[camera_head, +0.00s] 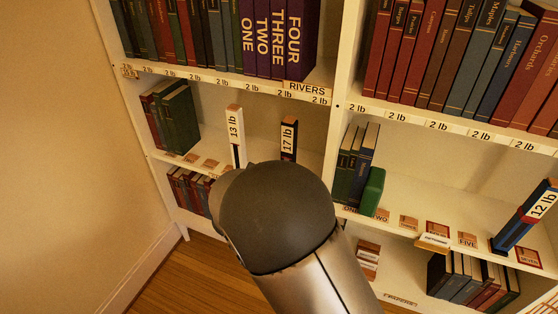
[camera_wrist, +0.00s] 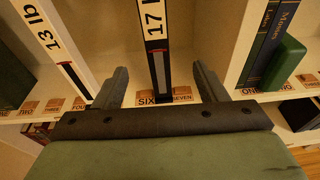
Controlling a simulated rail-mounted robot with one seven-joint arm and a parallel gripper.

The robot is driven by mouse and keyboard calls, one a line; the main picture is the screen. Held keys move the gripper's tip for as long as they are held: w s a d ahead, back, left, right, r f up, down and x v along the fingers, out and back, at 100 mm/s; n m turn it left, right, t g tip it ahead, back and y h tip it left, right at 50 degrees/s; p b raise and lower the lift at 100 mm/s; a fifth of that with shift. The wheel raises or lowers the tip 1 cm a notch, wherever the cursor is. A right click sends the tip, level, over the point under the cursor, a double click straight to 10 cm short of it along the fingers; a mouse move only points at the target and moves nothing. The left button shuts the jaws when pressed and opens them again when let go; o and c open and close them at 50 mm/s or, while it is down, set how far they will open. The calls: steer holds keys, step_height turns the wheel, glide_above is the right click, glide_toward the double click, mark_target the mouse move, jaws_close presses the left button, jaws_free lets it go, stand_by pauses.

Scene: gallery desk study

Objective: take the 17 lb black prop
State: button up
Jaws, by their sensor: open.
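The 17 lb black prop (camera_head: 289,139) stands upright on the middle shelf of the left bookcase. It is a narrow dark upright with a white "17 lb" label at its top. In the wrist view the prop (camera_wrist: 156,55) stands in line with the space between the two fingers of my gripper (camera_wrist: 161,90). My gripper is open, one finger on each side of the prop in the picture. I cannot tell how far the prop is between the fingers in depth. In the head view my arm hides the gripper and the prop's lower part.
A white prop marked 13 lb (camera_head: 235,136) stands just left of the 17 lb one. A shelf divider (camera_head: 340,90) is to the right, with books and a green block (camera_head: 373,192) beyond it. A blue 12 lb prop (camera_head: 525,217) leans at the far right.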

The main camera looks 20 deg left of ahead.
steer(key=p+x, duration=0.1)
steer(key=x, duration=1.6)
steer(key=shift+a+n+y+p, duration=0.3)
steer(key=shift+a+p, duration=0.05)
steer(key=shift+a, duration=0.05)
steer(key=shift+w+f, duration=0.1)
steer(key=c, duration=1.2)
steer(key=shift+c, duration=0.8)
